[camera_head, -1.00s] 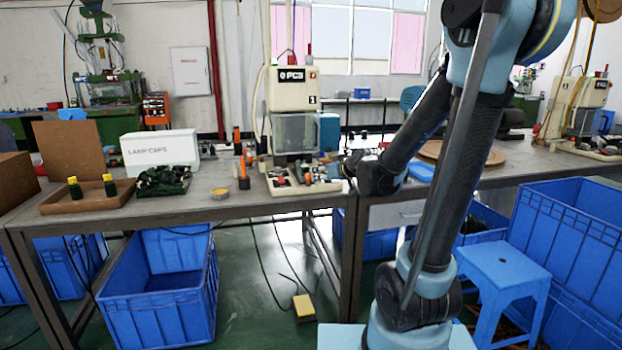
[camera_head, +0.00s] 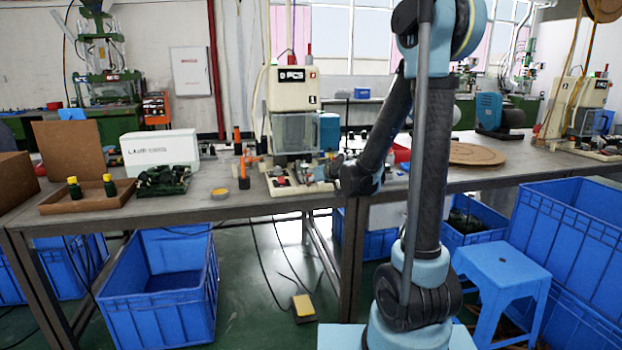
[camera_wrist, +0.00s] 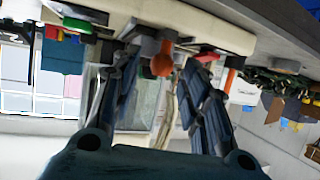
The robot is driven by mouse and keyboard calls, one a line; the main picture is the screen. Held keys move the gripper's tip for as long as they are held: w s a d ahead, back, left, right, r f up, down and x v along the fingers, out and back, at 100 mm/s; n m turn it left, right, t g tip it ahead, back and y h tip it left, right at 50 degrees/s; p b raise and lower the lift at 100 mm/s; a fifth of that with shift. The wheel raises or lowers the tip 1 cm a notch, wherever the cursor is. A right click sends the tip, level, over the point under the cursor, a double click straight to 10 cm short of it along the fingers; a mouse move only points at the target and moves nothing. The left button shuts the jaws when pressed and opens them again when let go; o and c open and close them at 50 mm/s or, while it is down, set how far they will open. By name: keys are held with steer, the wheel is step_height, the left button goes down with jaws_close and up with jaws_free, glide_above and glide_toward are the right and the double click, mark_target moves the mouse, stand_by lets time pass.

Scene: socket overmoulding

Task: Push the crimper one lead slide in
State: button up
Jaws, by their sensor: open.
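The crimper (camera_head: 293,92) is a cream machine marked PCS, standing on the workbench with a clear guard on its front. Its pale base (camera_head: 270,188) carries small parts, one with a red knob; I cannot tell for sure which part is the lead slide. My gripper (camera_head: 328,172) is at the right side of this base, small and partly hidden by my wrist. In the wrist view, my gripper (camera_wrist: 157,62) has its two dark fingers spread. An orange-red knob (camera_wrist: 162,62) on a grey block shows between the fingertips; contact cannot be told.
Left on the bench (camera_head: 225,208) are an orange-topped black tool (camera_head: 242,175), a yellow-topped round tin (camera_head: 221,193), a white box (camera_head: 160,152) and a wooden tray (camera_head: 88,203) with two bottles. A round wooden board (camera_head: 463,153) lies right. Blue crates and a stool (camera_head: 503,270) stand below.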

mark_target(305, 166)
steer(key=shift+x, duration=0.85)
jaws_close()
steer(key=w+a, duration=0.1)
steer(key=w, duration=0.2)
steer(key=w+a, duration=0.1)
steer(key=w, duration=0.6)
steer(key=shift+w+a+r, duration=0.1)
steer(key=shift+a, duration=0.3)
jaws_free()
